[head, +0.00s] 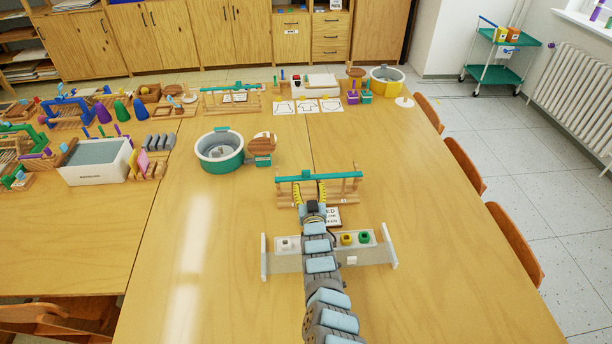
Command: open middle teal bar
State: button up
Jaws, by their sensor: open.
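A teal bar (345,174) lies across the top of a small wooden rack (352,192) near the middle of the table. It runs left to right and looks level. My gripper (309,187) is at the rack's near side, just below the bar in the picture, with its yellow-lined fingers apart. I cannot tell whether the fingers touch the bar or the rack. My wrist and gripper hide part of the rack. Another teal bar (230,88) sits on a wooden frame at the back of the table.
A small sign (333,216) lies right of my wrist. A grey stand (381,256) with white, yellow and green pieces is under my arm. A teal-and-white tub (219,162) stands left of the rack. Bare tabletop lies right of the rack (430,190).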

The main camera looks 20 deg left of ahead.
aim_at(306, 173)
jog(key=shift+b+x, duration=0.95)
jog(key=shift+x, duration=0.25)
jog(key=shift+w+a+f+b, duration=0.25)
jog(key=shift+w+a+b, duration=0.2)
jog(key=shift+w+b, duration=0.3)
jog(key=shift+w+a+r+b, duration=0.1)
jog(key=shift+w+a+b, duration=0.3)
jog(key=shift+b, duration=0.4)
jog(key=shift+w+a+b, duration=0.15)
jog(key=shift+w+b, duration=0.35)
jog(key=shift+b, duration=0.25)
jog(key=shift+w+a+r+b, duration=0.15)
jog(key=shift+w+a+b, duration=0.1)
jog(key=shift+w+b, duration=0.55)
jog(key=shift+s, duration=0.1)
